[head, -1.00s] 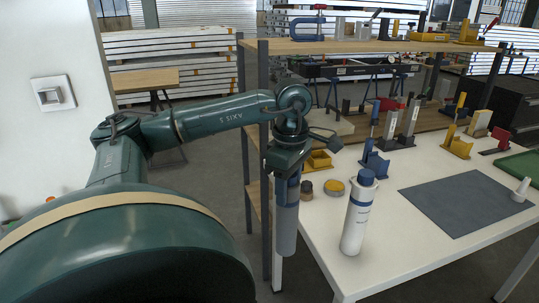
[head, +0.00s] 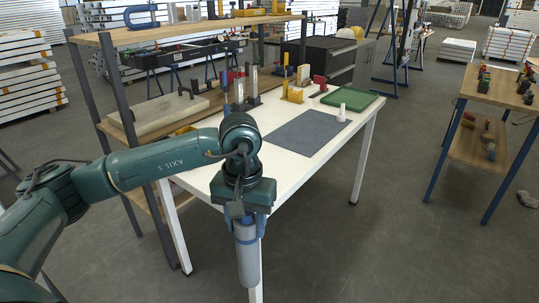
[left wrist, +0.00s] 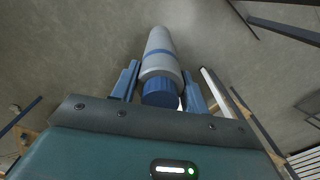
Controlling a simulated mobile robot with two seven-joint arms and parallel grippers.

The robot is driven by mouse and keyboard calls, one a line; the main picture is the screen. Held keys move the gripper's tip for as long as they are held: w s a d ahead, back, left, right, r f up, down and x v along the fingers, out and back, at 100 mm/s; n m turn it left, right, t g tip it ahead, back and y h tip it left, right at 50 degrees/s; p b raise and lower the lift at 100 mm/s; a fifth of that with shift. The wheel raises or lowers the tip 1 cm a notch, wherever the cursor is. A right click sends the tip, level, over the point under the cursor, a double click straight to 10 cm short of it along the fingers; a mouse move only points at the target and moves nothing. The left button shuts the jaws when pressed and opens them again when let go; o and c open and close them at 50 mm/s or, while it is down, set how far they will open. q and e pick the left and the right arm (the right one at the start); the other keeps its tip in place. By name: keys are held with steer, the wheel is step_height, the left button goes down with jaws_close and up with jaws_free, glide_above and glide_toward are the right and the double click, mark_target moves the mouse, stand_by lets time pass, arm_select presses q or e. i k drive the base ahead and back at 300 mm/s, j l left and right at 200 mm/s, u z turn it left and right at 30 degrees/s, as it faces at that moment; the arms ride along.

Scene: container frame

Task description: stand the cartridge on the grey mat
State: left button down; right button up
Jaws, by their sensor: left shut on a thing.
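The cartridge (head: 247,265) is a grey cylinder with a blue band and a blue cap. My left gripper (head: 246,226) is shut on it near its capped end and holds it about upright, in front of the table's near edge. In the left wrist view the blue cap (left wrist: 160,93) sits between the blue fingers, with the grey body (left wrist: 160,48) stretching away. The grey mat (head: 305,133) lies flat on the white table, behind and to the right of the gripper. My right gripper is out of view.
The white table (head: 278,186) has free room in front of the mat. A green tray (head: 350,98) lies at its far right. Yellow, blue and red holders (head: 294,92) stand along the back. A shelf rack (head: 110,88) stands to the left. Another bench (head: 500,92) is far right.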

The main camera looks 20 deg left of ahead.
mark_target(314, 130)
steer(key=i+l+u, duration=0.15)
steer(key=i+l, duration=0.2)
steer(key=i+l+u, duration=0.15)
steer(key=i+l, duration=0.3)
steer(key=i+l+u, duration=0.2)
steer(key=i+l, duration=0.2)
steer(key=i+l+u, duration=0.15)
steer(key=i+l, duration=0.2)
steer(key=l, duration=0.2)
steer(key=i+l+u, duration=0.15)
steer(key=i+l, duration=0.2)
steer(key=l, duration=0.2)
